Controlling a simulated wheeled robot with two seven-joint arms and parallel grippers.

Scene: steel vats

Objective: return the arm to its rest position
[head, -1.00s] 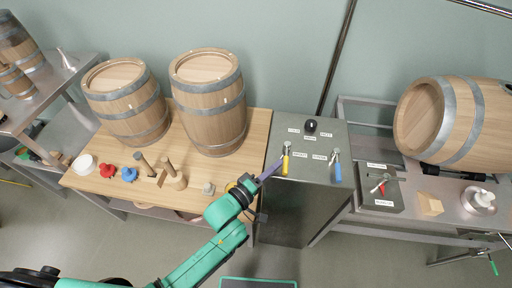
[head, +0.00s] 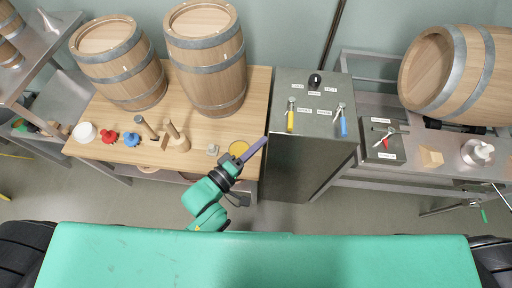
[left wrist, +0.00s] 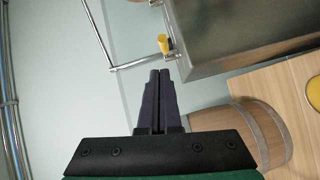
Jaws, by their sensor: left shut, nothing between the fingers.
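My left arm is green, and its gripper (head: 256,148) has dark purple fingers that are shut and empty. In the head view it hangs over the right end of the wooden table (head: 120,154), just left of the steel control cabinet (head: 290,160). In the left wrist view the closed fingers (left wrist: 158,85) point towards the pale wall, below the cabinet's edge, touching nothing that I can see. My right gripper is not in view.
The cabinet top carries a yellow-handled lever (head: 290,118), a blue-handled lever (head: 343,124) and a black knob (head: 315,79). Two upright barrels (head: 207,60) (head: 118,64) stand on the table. A red-handled valve (head: 386,142) and a lying barrel (head: 450,75) are right.

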